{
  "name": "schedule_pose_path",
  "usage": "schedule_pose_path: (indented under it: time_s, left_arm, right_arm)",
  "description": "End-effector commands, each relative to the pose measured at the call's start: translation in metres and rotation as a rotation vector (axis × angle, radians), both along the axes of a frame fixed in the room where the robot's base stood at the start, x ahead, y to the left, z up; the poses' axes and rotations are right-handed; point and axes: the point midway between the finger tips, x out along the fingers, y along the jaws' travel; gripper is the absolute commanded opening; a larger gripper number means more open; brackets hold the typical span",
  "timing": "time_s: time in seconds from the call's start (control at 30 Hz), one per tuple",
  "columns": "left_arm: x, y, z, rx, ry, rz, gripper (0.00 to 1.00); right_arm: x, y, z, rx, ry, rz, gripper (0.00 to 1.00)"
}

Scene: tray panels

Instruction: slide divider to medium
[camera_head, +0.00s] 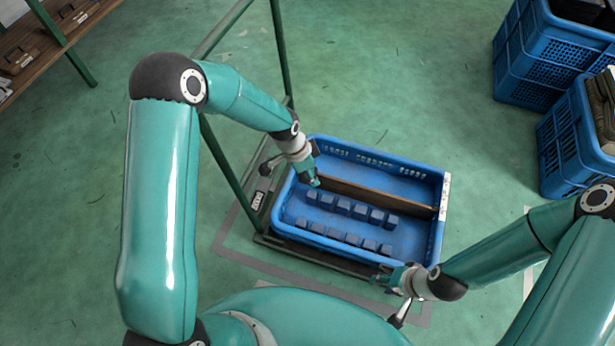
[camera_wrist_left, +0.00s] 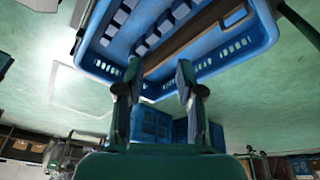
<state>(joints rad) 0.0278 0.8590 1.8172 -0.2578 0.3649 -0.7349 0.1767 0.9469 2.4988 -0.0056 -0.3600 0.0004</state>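The divider (camera_head: 385,199) is a thin brown strip standing across the blue tray (camera_head: 440,240), toward its far side and roughly parallel to its long sides. The divider (camera_wrist_left: 195,42) also shows in the left wrist view. My left gripper (camera_head: 314,181) is over the tray near the divider's left end. In the left wrist view my left gripper (camera_wrist_left: 158,68) has its fingers apart, with the tray rim and the divider's end seen between them; contact cannot be told. My right gripper (camera_head: 392,276) is by the tray's near right corner, its fingers too small to read.
Two rows of small blue-grey blocks (camera_head: 343,207) stand in the near part of the tray. The strip beyond the divider is empty. A green metal frame (camera_head: 228,160) rises at the tray's left. Blue crates (camera_head: 545,60) stand at the far right.

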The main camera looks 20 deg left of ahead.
Motion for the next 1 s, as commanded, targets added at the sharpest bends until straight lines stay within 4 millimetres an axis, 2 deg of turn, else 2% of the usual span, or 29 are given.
schedule_pose_path:
  time_s: [0.03, 0.2, 0.33, 0.5, 0.67, 0.87, 1.0]
  left_arm:
    - [0.02, 0.004, -0.027, 0.033, -0.039, -0.08, 0.37]
    - [0.07, 0.023, -0.035, 0.163, -0.122, -0.352, 0.37]
    - [0.093, 0.037, -0.03, 0.249, -0.156, -0.503, 0.37]
    - [0.108, 0.049, -0.02, 0.32, -0.172, -0.617, 0.37]
    - [0.111, 0.053, -0.019, 0.34, -0.171, -0.651, 0.37]
    - [0.116, 0.052, -0.043, 0.34, -0.169, -0.654, 0.37]
    - [0.121, 0.052, -0.072, 0.34, -0.169, -0.652, 0.37]
  right_arm:
    - [0.0, 0.0, -0.043, 0.0, 0.0, 0.0, 0.4]
    - [0.0, 0.0, -0.107, 0.0, 0.0, 0.0, 0.4]
    - [0.0, 0.0, -0.141, 0.0, 0.0, 0.0, 0.4]
    - [0.0, 0.0, -0.164, 0.0, -0.001, 0.0, 0.4]
    - [0.0, 0.0, -0.17, 0.0, -0.001, 0.0, 0.4]
    - [0.0, 0.0, -0.18, 0.0, -0.001, 0.0, 0.4]
    - [0.0, 0.0, -0.192, 0.0, -0.001, 0.0, 0.4]
